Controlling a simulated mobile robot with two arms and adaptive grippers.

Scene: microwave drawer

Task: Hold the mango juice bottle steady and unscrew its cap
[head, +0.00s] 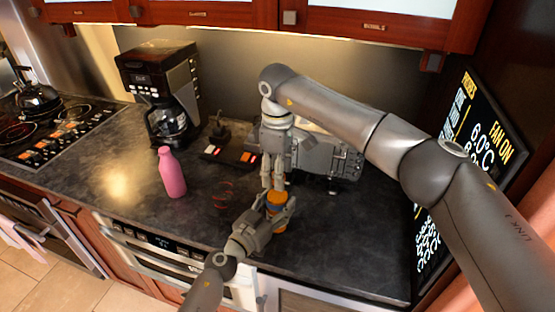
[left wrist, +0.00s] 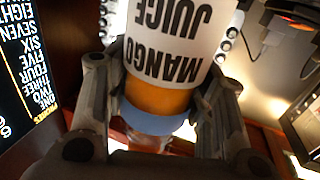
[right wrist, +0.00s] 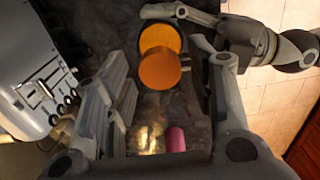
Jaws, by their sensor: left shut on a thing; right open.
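The orange mango juice bottle (head: 278,200) stands near the counter's front edge, partly hidden by my grippers. Its white label (left wrist: 170,38) reads upside down in the left wrist view, with orange and a blue band below it. My left gripper (head: 277,208) is shut on the bottle's body, fingers on both sides. The round orange cap (right wrist: 160,70) shows from above in the right wrist view. My right gripper (right wrist: 165,95) is open above the bottle, pointing down, with the cap between its fingers in that view. Whether the fingers touch the cap is unclear.
A pink bottle (head: 171,174) stands to the left on the dark counter (head: 120,180). A coffee maker (head: 162,90) is at the back left, and a grey toaster-like appliance (head: 325,158) is behind the bottle. A lit display panel (head: 470,170) stands at the right.

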